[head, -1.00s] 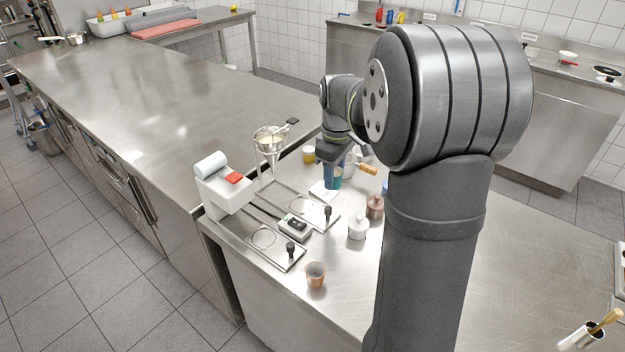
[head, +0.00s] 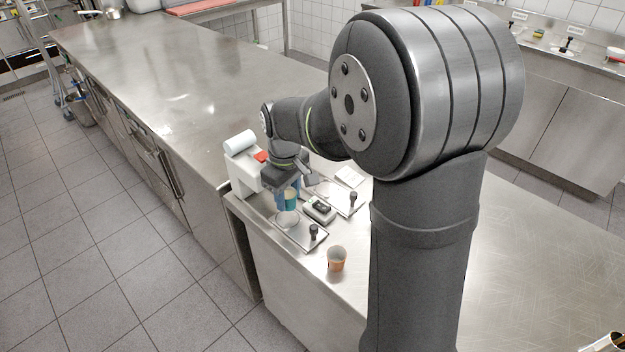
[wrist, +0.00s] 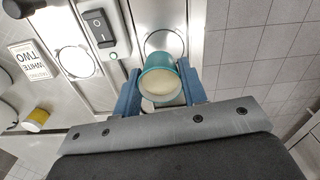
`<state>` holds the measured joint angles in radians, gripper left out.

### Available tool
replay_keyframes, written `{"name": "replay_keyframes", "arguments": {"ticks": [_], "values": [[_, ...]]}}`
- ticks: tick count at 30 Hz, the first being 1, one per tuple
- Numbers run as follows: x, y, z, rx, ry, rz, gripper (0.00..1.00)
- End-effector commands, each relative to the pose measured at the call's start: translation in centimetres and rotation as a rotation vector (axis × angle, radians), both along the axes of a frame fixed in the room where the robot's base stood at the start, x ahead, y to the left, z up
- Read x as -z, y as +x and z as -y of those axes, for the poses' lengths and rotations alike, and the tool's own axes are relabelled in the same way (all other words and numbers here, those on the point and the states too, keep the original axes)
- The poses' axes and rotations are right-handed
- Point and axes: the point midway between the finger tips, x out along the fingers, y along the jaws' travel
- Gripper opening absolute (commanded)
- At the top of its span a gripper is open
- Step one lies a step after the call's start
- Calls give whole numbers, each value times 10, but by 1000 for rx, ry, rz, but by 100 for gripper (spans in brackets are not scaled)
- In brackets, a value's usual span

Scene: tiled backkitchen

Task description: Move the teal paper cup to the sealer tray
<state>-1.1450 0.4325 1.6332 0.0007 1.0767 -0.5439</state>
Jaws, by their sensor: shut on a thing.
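The teal paper cup (wrist: 160,82) is upright in the wrist view, with something pale cream inside. My gripper (wrist: 160,73) is shut on it, one blue finger on each side. In the head view the cup (head: 291,201) shows below my gripper (head: 288,194), over the near metal tray plate (head: 300,238) with a round opening and black knob. A round opening (wrist: 165,42) shows just beyond the cup in the wrist view. I cannot tell whether the cup's base touches the plate. A second tray plate (head: 343,202) with a knob lies behind.
A white machine with a roll (head: 243,165) stands left of my gripper. A switch box (head: 319,209) sits between the plates. An orange-brown cup (head: 336,259) stands in front to the right. A printed card (wrist: 35,60) and a yellow cup (wrist: 37,118) show at left.

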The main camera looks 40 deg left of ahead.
Motion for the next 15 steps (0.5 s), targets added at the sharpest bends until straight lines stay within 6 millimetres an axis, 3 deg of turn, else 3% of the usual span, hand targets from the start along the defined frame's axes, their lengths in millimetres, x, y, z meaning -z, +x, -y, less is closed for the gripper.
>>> {"name": "replay_keyframes", "arguments": {"ticks": [15], "values": [[25, -6, -1, 1, -1, -1, 12]]}}
